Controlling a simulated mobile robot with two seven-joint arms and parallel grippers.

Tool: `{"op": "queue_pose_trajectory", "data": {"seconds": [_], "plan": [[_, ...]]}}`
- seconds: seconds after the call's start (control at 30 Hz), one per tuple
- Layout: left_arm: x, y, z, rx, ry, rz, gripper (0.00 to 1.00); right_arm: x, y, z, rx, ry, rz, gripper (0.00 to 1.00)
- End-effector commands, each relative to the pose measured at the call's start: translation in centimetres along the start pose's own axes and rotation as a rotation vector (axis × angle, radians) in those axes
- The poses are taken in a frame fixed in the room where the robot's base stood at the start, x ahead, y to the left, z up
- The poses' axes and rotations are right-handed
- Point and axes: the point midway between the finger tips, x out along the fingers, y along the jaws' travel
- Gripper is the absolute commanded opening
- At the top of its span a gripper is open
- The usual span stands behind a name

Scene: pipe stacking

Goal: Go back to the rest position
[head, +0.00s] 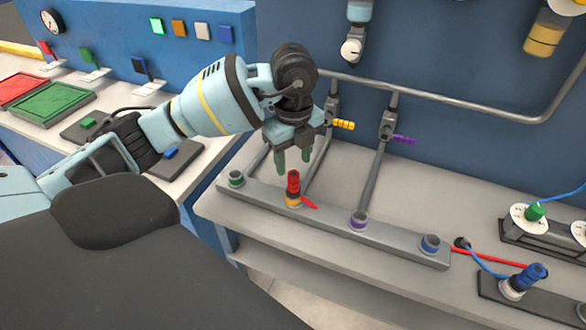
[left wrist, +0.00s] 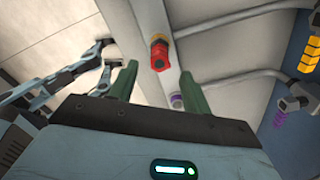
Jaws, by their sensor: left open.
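My left gripper (head: 293,161) is open and empty, its two green fingers pointing down just above a red pipe piece (head: 293,182). The red piece stands upright in the yellow-ringed socket (head: 294,202) of a grey bar on the bench. In the left wrist view, the open fingers of my left gripper (left wrist: 160,72) show with the red piece (left wrist: 159,54) beyond and between them.
The grey bar (head: 330,227) also has green (head: 236,178), purple (head: 358,219) and blue (head: 430,243) ringed sockets. Pipes with yellow (head: 344,125) and purple (head: 405,140) valve handles rise behind. A blue connector (head: 532,274) stands at right. The left counter holds a green tray (head: 52,103).

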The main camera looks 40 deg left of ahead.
Motion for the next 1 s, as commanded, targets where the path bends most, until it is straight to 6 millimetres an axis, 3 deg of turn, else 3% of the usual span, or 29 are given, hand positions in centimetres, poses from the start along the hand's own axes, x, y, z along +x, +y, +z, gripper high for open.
{"op": "queue_pose_trajectory", "data": {"seconds": [0.2, 0.53, 0.63, 0.77, 0.9, 1.0], "plan": [[-1.2, 0.0, 0.0, 0.001, 0.000, 0.000, 0.49, 0.0, 0.0, -0.2, 0.000, 0.003, 0.000, 0.55], [-1.1, 0.0, -0.1, 0.003, 0.002, 0.001, 0.49, 0.2, 0.1, -0.6, -0.001, 0.012, 0.001, 0.55], [-0.4, 0.1, -1.1, 0.037, 0.043, 0.003, 0.49, 0.2, 0.1, -0.8, -0.002, 0.015, 0.002, 0.55], [1.9, 0.2, -5.6, 0.171, 0.227, -0.015, 0.49, 0.1, 0.1, -1.2, -0.003, 0.021, 0.002, 0.55], [4.0, 1.2, -13.3, 0.349, 0.564, -0.092, 0.49, -0.2, 0.2, -1.8, -0.005, 0.030, 0.003, 0.55], [4.1, 2.1, -18.3, 0.422, 0.812, -0.186, 0.49, -0.4, 0.2, -2.0, -0.006, 0.034, 0.004, 0.55]]}}
